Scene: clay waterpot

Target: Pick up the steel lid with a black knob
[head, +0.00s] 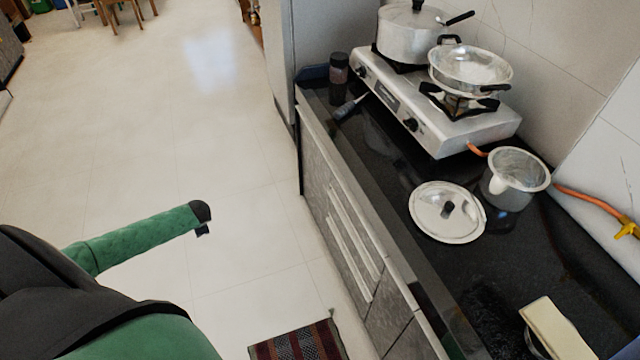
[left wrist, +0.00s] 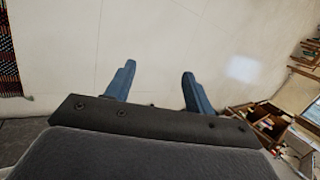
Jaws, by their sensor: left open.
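A round steel lid with a black knob (head: 430,222) lies flat on the dark counter, knob up, in front of the stove and beside a small steel pot. The whole lid shows in the head view. My left gripper (left wrist: 158,82) is open and empty in the left wrist view, with its two blue fingers apart over the pale floor. In the head view my green left arm reaches over the floor, well left of the counter and the lid; its fingers are not clear there. My right gripper does not show clearly.
A steel stove (head: 440,125) carries a lidded pot (head: 405,42) and a shallow pan (head: 470,68). The small steel pot (head: 507,190) stands close right of the lid. A dark jar (head: 339,78) stands at the counter's far end, and a cream block (head: 555,330) lies near. Floor left is clear.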

